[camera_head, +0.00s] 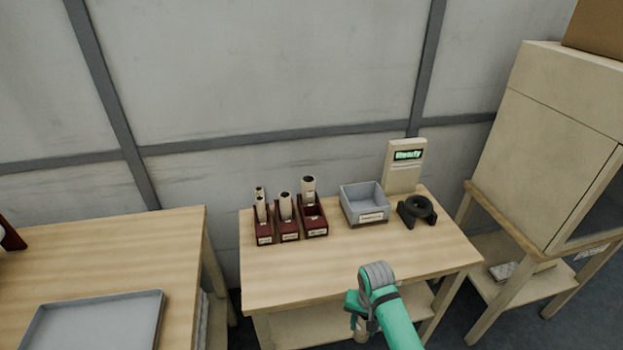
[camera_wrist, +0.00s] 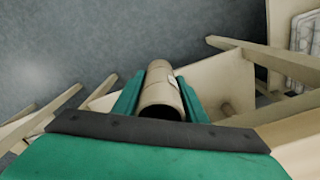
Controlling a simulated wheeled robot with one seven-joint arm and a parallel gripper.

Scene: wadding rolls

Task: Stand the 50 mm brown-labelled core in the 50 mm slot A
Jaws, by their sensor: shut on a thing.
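My gripper (camera_wrist: 160,105) is shut on a tan cardboard core (camera_wrist: 160,88), with a green finger on each side of it in the wrist view. A small pale label patch shows on the core's right side; its colour and print are too small to tell. In the head view my green arm is at the table's front edge, and the core (camera_head: 360,331) shows below the gripper, low in front of the table. Three dark red slotted holders (camera_head: 289,236) stand on the table with pale cores in them. The rightmost holder (camera_head: 317,230) has an empty front opening. Their labels are unreadable.
A grey bin (camera_head: 365,219), a black ring-shaped stand (camera_head: 415,222) and a pale unit with a green display (camera_head: 405,165) stand to the right on the table (camera_head: 340,260). The table's front half is clear. Another table with a grey tray (camera_head: 95,320) is at left, a cabinet (camera_head: 545,140) at right.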

